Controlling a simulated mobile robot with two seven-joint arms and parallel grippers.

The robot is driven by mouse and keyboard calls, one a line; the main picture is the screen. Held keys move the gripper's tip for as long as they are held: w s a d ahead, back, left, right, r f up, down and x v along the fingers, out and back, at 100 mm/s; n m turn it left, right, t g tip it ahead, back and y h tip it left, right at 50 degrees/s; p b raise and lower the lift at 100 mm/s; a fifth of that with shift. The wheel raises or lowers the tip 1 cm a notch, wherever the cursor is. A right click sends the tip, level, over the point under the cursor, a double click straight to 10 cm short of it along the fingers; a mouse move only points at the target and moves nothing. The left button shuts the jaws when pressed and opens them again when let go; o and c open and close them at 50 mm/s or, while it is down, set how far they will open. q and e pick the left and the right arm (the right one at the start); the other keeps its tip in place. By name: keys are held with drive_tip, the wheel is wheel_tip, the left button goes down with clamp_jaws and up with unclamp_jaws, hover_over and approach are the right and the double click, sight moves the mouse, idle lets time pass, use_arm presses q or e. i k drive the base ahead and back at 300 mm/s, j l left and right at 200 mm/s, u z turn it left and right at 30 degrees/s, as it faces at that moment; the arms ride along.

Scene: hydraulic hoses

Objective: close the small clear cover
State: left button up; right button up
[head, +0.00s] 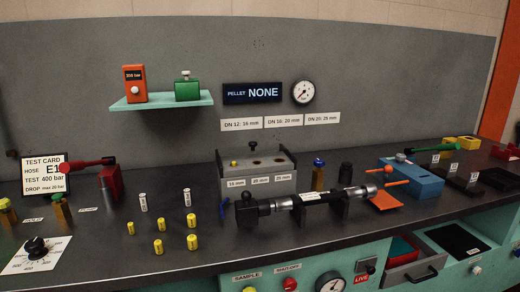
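I cannot make out the small clear cover for certain. A small pale, partly see-through piece (367,266) stands just above the red LIVE label (361,279) on the teal front panel, right of the round gauge (331,284). It may be the cover, but it is too small to tell its hinge or how far open it is. Neither of my grippers is in view.
A hose with metal end fittings (305,201) lies across dark supports on the bench. Behind it stands a grey box (258,182) marked 16, 20 and 25 mm. An open drawer (405,258) juts out right of the LIVE label. Several yellow pellets (160,225) stand at left.

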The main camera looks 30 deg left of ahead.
sight(252, 144)
drive_tip(key=u, duration=1)
drive_tip(key=l+u, duration=0.35)
drive_tip(key=k+l+u, duration=0.15)
drive_tip(key=l+u, duration=0.25)
